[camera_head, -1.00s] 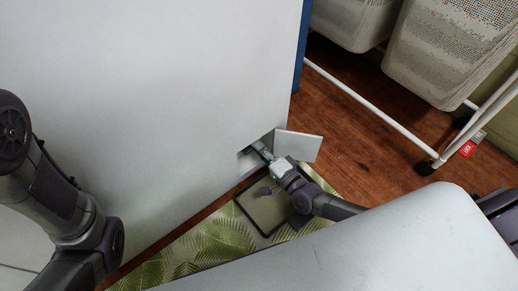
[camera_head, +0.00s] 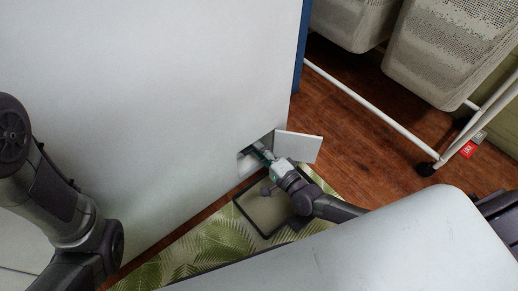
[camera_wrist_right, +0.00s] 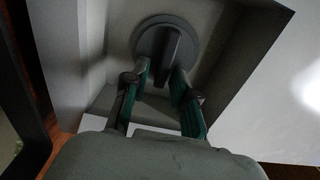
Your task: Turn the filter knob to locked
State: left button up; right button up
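The round grey filter knob (camera_wrist_right: 150,42), with a raised bar across it, sits inside a recess in the white cabinet (camera_head: 170,90) and shows in the right wrist view. The bar stands nearly upright in that view, leaning slightly. My right gripper (camera_wrist_right: 160,75) is open, its two green-lined fingers apart with their tips at the knob's lower part, on either side of the bar's lower end. I cannot tell if they touch it. In the head view my right gripper (camera_head: 262,154) reaches into the opening, where the knob is hidden. My left gripper is out of view.
An open flap (camera_head: 298,147) stands at the right of the cabinet opening. A dark-rimmed tray (camera_head: 265,215) lies below on a leaf-patterned mat (camera_head: 215,245). A white wheeled rack (camera_head: 380,120) with light baskets (camera_head: 445,50) stands at the right on the wooden floor.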

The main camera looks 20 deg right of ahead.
dwell(0.3)
jog(key=v, duration=1.2)
jog(key=shift+r, duration=0.1)
